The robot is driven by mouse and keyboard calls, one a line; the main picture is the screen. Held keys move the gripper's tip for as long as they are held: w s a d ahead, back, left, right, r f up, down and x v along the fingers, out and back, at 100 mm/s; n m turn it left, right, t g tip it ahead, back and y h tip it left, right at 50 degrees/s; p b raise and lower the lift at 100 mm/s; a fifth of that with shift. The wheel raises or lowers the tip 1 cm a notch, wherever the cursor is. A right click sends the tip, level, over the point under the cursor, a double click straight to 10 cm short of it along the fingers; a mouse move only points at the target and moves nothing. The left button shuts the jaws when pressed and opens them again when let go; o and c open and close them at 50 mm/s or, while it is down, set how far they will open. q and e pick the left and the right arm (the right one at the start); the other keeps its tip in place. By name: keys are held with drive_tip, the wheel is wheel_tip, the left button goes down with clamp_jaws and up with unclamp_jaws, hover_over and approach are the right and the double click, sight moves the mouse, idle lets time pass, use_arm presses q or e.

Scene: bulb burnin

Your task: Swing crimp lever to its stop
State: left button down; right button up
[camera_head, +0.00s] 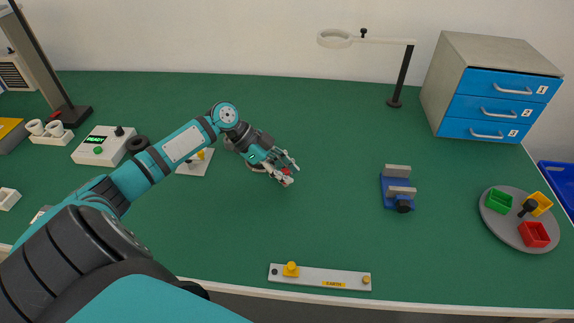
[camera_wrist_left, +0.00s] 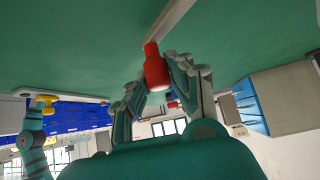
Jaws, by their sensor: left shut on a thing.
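My left gripper (camera_head: 286,171) reaches out over the middle of the green table. It is shut on the red handle of the crimp lever (camera_head: 287,172), and only a little red shows between the fingers. In the left wrist view the red handle (camera_wrist_left: 155,70) sits between the two fingers, and a pale grey lever bar (camera_wrist_left: 176,27) runs from it to the upper right. The crimp tool's body is mostly hidden behind my gripper in the head view, so I cannot tell where the stop is. My right gripper is not in view.
A blue fixture with grey blocks (camera_head: 390,188) stands to the right. The grey EARTH bar (camera_head: 318,277) lies at the front edge. A round grey tray (camera_head: 500,224) holds coloured bins. A drawer cabinet (camera_head: 435,75) stands at back right.

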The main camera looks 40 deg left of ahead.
use_arm(q)
drive_tip(key=shift+s, duration=0.1)
drive_tip(key=c, duration=1.1)
unclamp_jaws()
drive_tip(key=shift+s+a, duration=0.1)
drive_tip(key=shift+s, duration=0.05)
drive_tip(key=v, duration=1.2)
